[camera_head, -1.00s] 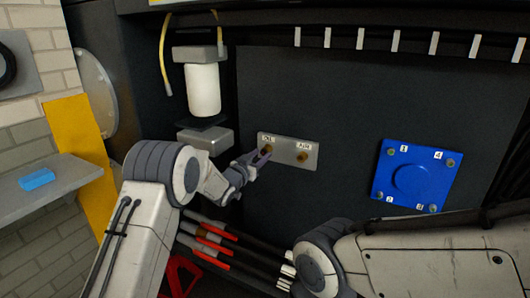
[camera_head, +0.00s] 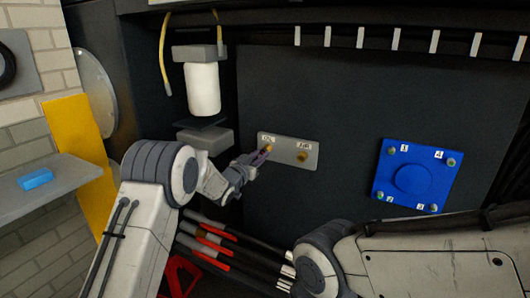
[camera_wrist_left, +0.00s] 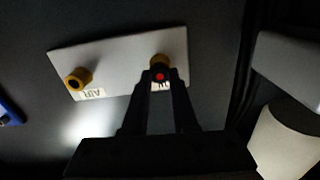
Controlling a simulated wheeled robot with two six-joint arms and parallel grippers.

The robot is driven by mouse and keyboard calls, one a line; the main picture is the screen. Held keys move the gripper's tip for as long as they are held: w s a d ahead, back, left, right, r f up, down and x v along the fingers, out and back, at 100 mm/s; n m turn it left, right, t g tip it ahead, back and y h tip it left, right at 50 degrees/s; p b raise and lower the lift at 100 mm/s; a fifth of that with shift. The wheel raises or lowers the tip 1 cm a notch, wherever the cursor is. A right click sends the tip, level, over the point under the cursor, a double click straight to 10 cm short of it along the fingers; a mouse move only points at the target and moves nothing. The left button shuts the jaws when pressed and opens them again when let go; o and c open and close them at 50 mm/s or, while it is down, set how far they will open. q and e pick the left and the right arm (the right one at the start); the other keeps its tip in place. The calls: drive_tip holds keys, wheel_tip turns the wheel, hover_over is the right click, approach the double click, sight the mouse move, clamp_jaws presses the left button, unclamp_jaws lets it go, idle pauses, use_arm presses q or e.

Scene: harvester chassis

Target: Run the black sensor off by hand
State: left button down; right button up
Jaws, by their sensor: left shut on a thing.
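A light grey plate (camera_head: 285,153) on the dark chassis wall carries two brass fittings, one labelled "AIR" (camera_head: 303,157) on the right and one on the left (camera_head: 268,148) whose label is hard to read. My left gripper (camera_head: 262,155) is at the left fitting. In the left wrist view its fingers (camera_wrist_left: 160,80) are shut on a small black sensor with a red dot (camera_wrist_left: 160,76), in line with the brass fitting (camera_wrist_left: 159,61) behind it. The fingers hide much of the sensor, and I cannot tell how far it sits in the fitting. My right gripper is out of view.
A blue square cover (camera_head: 413,178) with numbered corners is on the wall to the right. A white cylinder (camera_head: 203,90) hangs above left. A grey shelf (camera_head: 60,185) with a blue block (camera_head: 36,179) is at far left. Red-tipped cables (camera_head: 215,240) run below.

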use_arm(q)
drive_tip(key=n+p, duration=0.2)
drive_tip(key=n, duration=0.1)
drive_tip(key=shift+r, duration=0.15)
drive_tip(key=shift+n+p, duration=0.35)
drive_tip(key=shift+n, duration=0.55)
drive_tip(key=n+p, duration=0.1)
drive_tip(key=n, duration=0.2)
drive_tip(key=shift+s, duration=0.1)
drive_tip(key=n+p, duration=0.2)
drive_tip(key=n, duration=0.3)
drive_tip(key=n+p, duration=0.2)
drive_tip(key=n, duration=0.4)
drive_tip(key=n+p, duration=0.2)
drive_tip(key=n, duration=0.4)
drive_tip(key=shift+s+a+f, duration=0.1)
drive_tip(key=shift+f, duration=0.2)
drive_tip(key=c, duration=0.6)
unclamp_jaws()
drive_tip(key=shift+r, duration=0.1)
drive_tip(key=shift+c, duration=0.4)
